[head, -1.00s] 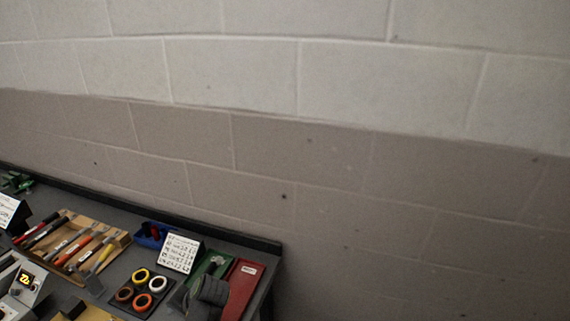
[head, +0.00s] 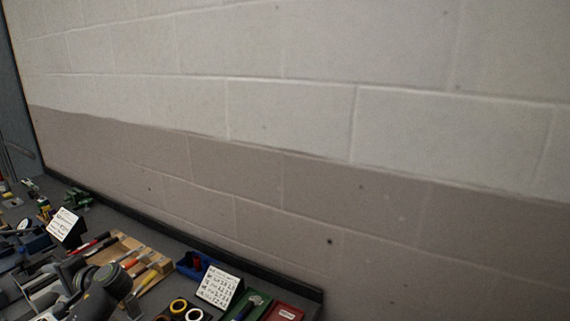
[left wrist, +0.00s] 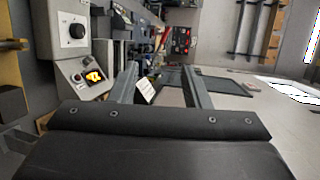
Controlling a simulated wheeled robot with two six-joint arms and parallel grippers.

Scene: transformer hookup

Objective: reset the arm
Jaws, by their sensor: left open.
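My left gripper (left wrist: 160,70) shows in the left wrist view as two grey fingers spread apart, with nothing between them. Behind the fingers are the bench gear and a dark panel. In the head view my grey left arm is at the bottom left, over the front of the bench, and partly covers the wooden tool tray (head: 146,262). Its fingertips are hard to make out there. My right gripper is in neither view.
A dark bench (head: 120,212) runs along a block wall. It holds a blue bin (head: 188,266), a white card (head: 218,288), a green tray (head: 250,306), a red tray (head: 284,312) and tape rolls (head: 178,306).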

